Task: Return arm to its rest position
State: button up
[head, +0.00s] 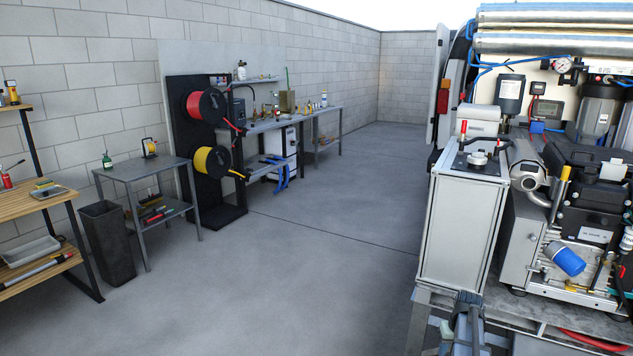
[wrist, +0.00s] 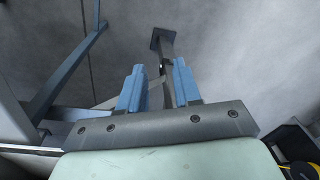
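My gripper (wrist: 160,82) shows in the wrist view with its two blue-grey fingers apart. Nothing is held in the gap, and a metal leg behind shows between the fingers. Grey floor lies beyond the fingertips. In the head view, a dark and bluish-grey part of my arm (head: 466,322) shows at the bottom edge, in front of the metal bench beside the silver cabinet. The head view does not show clearly how the fingers stand. The task names no object apart from the arm.
A silver cabinet (head: 461,232) and the equipment-laden metal bench (head: 508,303) stand close at right. A metal leg with a foot plate (wrist: 162,40) and blue-grey bars (wrist: 66,70) are near the gripper. Open floor (head: 310,260) spreads left of the cabinet.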

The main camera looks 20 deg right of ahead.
jog(key=w+a+f+n, duration=0.1)
jog(key=a+f, duration=0.1)
jog(key=a, duration=1)
jog(key=w+a+f+n, duration=0.1)
jog(key=w+a+f, duration=0.1)
jog(key=a, duration=1)
jog(key=s+a+f+n+g, duration=0.1)
jog(key=s+a, duration=0.2)
jog(key=a, duration=0.7)
jog(key=s+a+f+n, duration=0.1)
jog(key=s+a+f, duration=0.15)
jog(key=a, duration=0.75)
jog(key=s+f+g, duration=0.3)
jog(key=s+f, duration=0.7)
jog(key=s, duration=0.4)
jog(key=s+f+g, duration=0.3)
jog(key=s+f, duration=0.7)
jog(key=s, duration=0.5)
jog(key=shift+s+g, duration=0.3)
